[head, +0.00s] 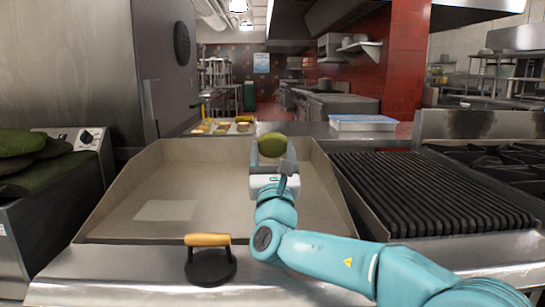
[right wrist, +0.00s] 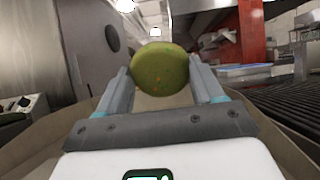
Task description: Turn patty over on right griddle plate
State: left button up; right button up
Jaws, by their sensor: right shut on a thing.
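A round green patty (head: 272,144) is held up above the griddle plate (head: 185,185) in the head view. My right gripper (head: 273,158) is shut on it, over the plate's right part. In the right wrist view the patty (right wrist: 160,69) sits between the two finger ends, its speckled round face toward the camera. The flat griddle plate has raised side walls and a pale rectangular patch at its left. My left gripper is not in view.
A black press with a wooden handle (head: 208,240) stands on the front edge. A ribbed grill (head: 430,195) lies to the right. Behind are a food tray (head: 222,128) and a blue-lidded container (head: 362,123). Green cushion-like shapes (head: 20,142) are at far left.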

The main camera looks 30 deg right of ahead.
jog(key=o, duration=1.2)
jog(key=shift+c, duration=0.2)
jog(key=shift+s+a+b, duration=0.4)
jog(key=shift+s, duration=0.3)
jog(key=shift+s+a+b, duration=0.35)
jog(key=shift+s+a, duration=0.05)
jog(key=shift+s, duration=0.25)
jog(key=shift+s+a+r+b, duration=0.1)
jog(key=shift+s+a+b, duration=0.15)
jog(key=shift+s+a, duration=0.4)
jog(key=shift+s+a+r+b, duration=0.1)
jog(key=shift+s+a+b, duration=0.2)
jog(key=shift+s, duration=0.6)
jog(key=shift+s+a+r+b, duration=0.1)
jog(key=shift+s+a+b, duration=0.1)
jog(key=shift+s+a, duration=0.45)
jog(key=shift+s+d, duration=0.15)
jog(key=shift+f, duration=0.1)
